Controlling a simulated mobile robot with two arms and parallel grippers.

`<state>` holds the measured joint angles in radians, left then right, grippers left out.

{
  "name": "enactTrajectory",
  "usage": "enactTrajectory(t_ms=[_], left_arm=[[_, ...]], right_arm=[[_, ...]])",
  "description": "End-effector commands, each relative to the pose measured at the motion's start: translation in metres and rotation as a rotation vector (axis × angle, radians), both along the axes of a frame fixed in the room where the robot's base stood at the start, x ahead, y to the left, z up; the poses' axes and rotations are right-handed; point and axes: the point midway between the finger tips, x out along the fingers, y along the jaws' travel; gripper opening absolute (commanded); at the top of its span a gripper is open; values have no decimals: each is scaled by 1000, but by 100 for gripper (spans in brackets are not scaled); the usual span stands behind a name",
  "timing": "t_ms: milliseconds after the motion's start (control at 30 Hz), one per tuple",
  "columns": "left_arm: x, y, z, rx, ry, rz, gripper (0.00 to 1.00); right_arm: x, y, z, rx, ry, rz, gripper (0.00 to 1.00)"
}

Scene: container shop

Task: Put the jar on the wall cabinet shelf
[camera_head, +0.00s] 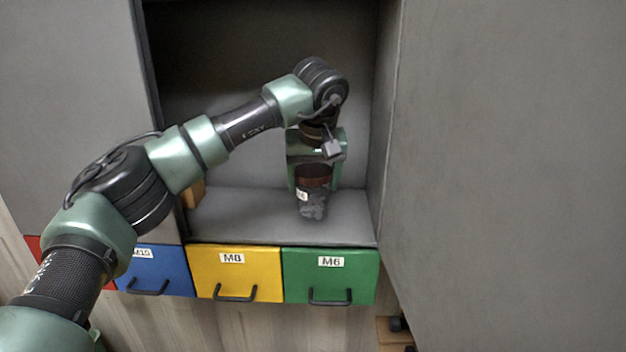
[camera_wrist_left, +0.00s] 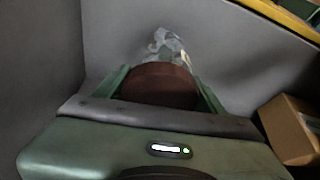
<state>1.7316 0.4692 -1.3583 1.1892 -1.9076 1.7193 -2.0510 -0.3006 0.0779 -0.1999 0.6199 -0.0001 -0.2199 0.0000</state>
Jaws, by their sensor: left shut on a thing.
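The jar (camera_head: 313,200) has a dark red-brown lid and a grey patterned body with a small white label. It is upright in the open wall cabinet, at or just above the grey shelf (camera_head: 245,215); I cannot tell if its base touches. My left gripper (camera_head: 314,180) reaches down from above and is shut on the jar. In the left wrist view the jar's lid (camera_wrist_left: 160,85) sits between the two green fingers, with the patterned body beyond it. My right gripper is not in view.
A brown cardboard box (camera_wrist_left: 290,128) stands on the shelf; it shows at the left in the head view (camera_head: 194,193). Blue (camera_head: 155,272), yellow (camera_head: 238,273) and green (camera_head: 330,275) drawers lie below the shelf. A grey door panel (camera_head: 500,150) is at the right.

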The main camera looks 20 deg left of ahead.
Motion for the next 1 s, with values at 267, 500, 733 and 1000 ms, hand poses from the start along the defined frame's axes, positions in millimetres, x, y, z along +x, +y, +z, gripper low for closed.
enactTrajectory(t_ms=[267,500,733,1000], left_arm=[[4,1,-8,-1,-4,2,0],[4,2,-11,-1,-2,1,78],[4,2,-11,-1,-2,1,92],[1,0,-1,-1,-5,1,92]], right_arm=[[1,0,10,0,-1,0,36],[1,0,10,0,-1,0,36],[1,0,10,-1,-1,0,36],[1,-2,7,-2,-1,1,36]])
